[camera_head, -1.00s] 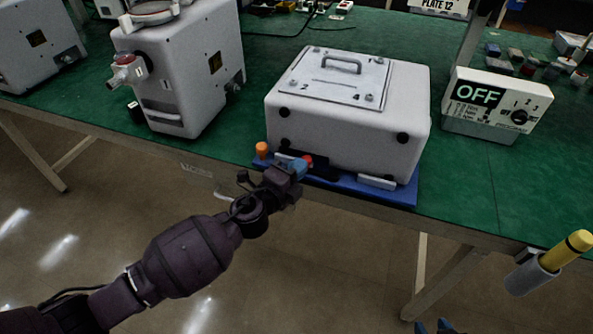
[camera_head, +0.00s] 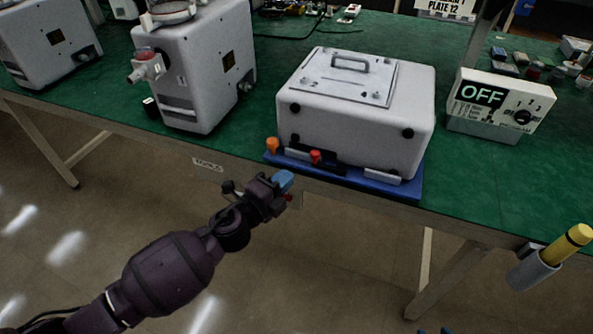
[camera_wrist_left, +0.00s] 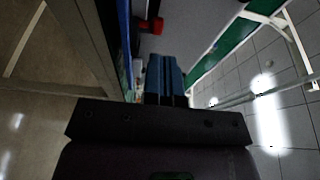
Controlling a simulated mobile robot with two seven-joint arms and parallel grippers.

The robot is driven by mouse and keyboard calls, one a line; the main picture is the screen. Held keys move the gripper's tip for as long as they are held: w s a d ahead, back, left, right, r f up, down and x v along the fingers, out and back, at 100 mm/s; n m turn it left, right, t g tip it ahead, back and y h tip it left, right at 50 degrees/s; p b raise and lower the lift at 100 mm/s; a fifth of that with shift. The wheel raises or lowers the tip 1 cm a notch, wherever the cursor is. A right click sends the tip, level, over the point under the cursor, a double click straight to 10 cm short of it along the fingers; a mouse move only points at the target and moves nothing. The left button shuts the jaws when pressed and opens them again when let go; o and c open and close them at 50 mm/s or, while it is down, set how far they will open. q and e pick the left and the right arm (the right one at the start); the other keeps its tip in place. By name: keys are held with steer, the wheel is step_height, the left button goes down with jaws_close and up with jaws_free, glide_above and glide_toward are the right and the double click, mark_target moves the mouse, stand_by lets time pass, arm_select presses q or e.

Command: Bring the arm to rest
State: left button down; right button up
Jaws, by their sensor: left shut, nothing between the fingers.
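My left arm comes in from the lower left in the head view. Its gripper (camera_head: 284,181) is in front of the table's front edge, a little below the blue base plate, apart from it. Its blue fingers are together and hold nothing; they also show side by side in the left wrist view (camera_wrist_left: 165,78). The white canister pump housing (camera_head: 355,120) sits on the blue base (camera_head: 350,181), with an orange knob (camera_head: 272,145) and a red knob (camera_head: 315,156) along its front. My right gripper is not clearly seen.
The green table (camera_head: 470,185) carries a second white machine (camera_head: 200,75) at left and an OFF switch box (camera_head: 495,103) at right. A grey holder with a yellow-handled tool (camera_head: 567,245) hangs at the right front edge. The floor in front is clear.

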arm_select(q)
steer(key=v, duration=0.6)
steer(key=shift+w+a, duration=0.15)
steer(key=shift+a, duration=0.1)
steer(key=s+a+f+n+y, duration=0.1)
steer(key=s+a+n+y, duration=0.2)
steer(key=n, duration=0.5)
steer(key=s+a+f+n+y, duration=0.1)
steer(key=a+n+y, duration=0.2)
steer(key=a+n, duration=0.3)
steer(key=s+a+f+n+g+y+p, duration=0.1)
steer(key=s+a+f+n, duration=0.3)
steer(key=s, duration=0.6)
steer(key=s+a+f+n+g+y, duration=0.2)
steer(key=s+a+f+n, duration=0.3)
steer(key=s, duration=0.5)
step_height(320, 180, down, 2)
steer(key=shift+f+n+g+y+p, duration=0.1)
steer(key=shift+n+g+y+p, duration=0.3)
steer(key=shift+y, duration=0.3)
